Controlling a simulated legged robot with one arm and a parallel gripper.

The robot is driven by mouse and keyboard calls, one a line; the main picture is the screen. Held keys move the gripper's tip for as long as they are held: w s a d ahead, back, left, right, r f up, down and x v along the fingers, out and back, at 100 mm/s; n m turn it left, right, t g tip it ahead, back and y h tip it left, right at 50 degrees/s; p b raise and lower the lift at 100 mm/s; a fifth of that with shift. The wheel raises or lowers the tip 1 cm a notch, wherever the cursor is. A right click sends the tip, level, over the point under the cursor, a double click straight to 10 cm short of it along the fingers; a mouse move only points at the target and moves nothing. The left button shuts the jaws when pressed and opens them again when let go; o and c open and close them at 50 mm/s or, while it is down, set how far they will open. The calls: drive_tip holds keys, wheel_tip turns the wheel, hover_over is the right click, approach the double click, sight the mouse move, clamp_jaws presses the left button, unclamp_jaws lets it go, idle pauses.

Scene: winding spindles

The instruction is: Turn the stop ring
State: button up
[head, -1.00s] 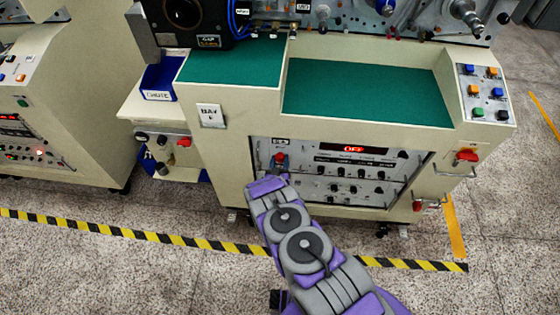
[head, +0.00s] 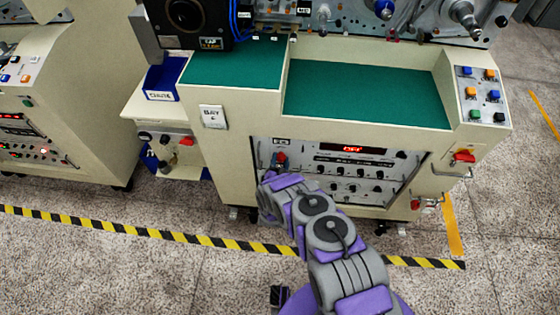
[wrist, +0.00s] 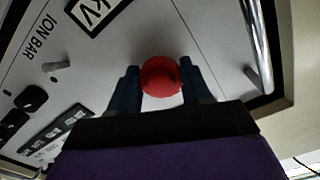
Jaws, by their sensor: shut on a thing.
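A round red knob (wrist: 160,77) sits on the pale front panel marked "ION BAR" and "kV". It also shows small and red in the head view (head: 281,158), at the panel's left end. My gripper (wrist: 161,78) is shut on this knob, with one dark blue finger at each side. The knob's base is partly hidden by the fingers. In the head view my arm hides the panel just below the knob. I cannot make out a separate ring around it.
The panel has a lit red display (head: 366,148) and several black knobs. A metal handle (wrist: 258,45) stands close beside the gripper in the wrist view. A red switch (head: 463,157) is on the cabinet's right.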

drive_tip(key=shift+f, duration=0.15)
idle(0.3)
drive_tip(key=o, duration=1.1)
drive_tip(key=shift+c, duration=0.2)
drive_tip(key=s, duration=1.7)
drive_tip(key=shift+s+a, duration=0.15)
drive_tip(key=shift+a, duration=0.25)
